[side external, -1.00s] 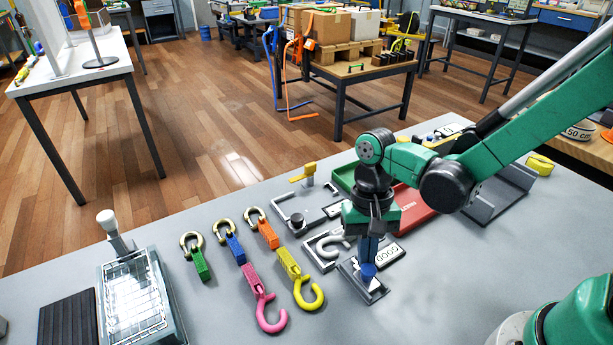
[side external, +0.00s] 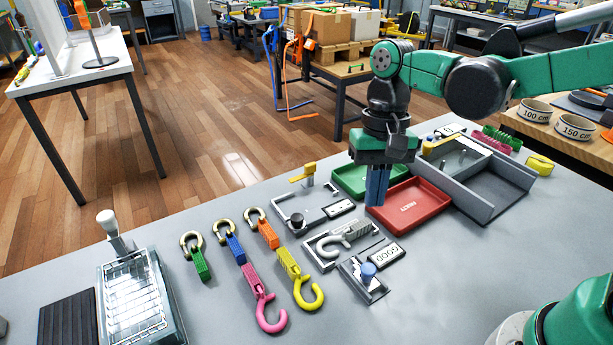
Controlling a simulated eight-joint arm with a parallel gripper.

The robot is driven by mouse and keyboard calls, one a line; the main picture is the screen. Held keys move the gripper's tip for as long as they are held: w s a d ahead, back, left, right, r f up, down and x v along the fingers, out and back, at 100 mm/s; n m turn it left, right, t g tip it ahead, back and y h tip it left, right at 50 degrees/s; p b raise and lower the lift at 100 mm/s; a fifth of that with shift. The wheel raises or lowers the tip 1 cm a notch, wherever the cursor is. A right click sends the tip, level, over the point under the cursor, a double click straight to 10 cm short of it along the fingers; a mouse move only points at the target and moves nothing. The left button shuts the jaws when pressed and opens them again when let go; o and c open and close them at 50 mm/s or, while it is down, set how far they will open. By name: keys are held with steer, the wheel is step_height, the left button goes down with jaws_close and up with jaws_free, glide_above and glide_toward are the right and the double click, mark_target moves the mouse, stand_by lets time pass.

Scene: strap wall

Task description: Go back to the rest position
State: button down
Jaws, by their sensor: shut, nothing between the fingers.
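My gripper (side external: 376,203) points straight down, with its blue fingers shut and nothing between them. It hangs above the bench, in front of the left part of the red tray (side external: 405,207) in the picture. Below it on the bench is a small grey fixture with a blue knob (side external: 368,271). The fingers are apart from the knob. Beside the fixture lies a white plate marked GOOD (side external: 387,256).
A grey hook sits in a fixture (side external: 345,238) left of the gripper. A green tray (side external: 362,180) and a grey bin (side external: 490,185) stand behind. Several coloured hooks, including a pink one (side external: 268,313), lie left.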

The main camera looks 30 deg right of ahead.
steer(key=s+d+r+n+t+h, duration=0.1)
steer(key=d+r+n+t, duration=0.1)
steer(key=d+n+t, duration=0.3)
steer(key=d+t, duration=0.1)
steer(key=t, duration=0.3)
steer(key=shift+s, duration=0.3)
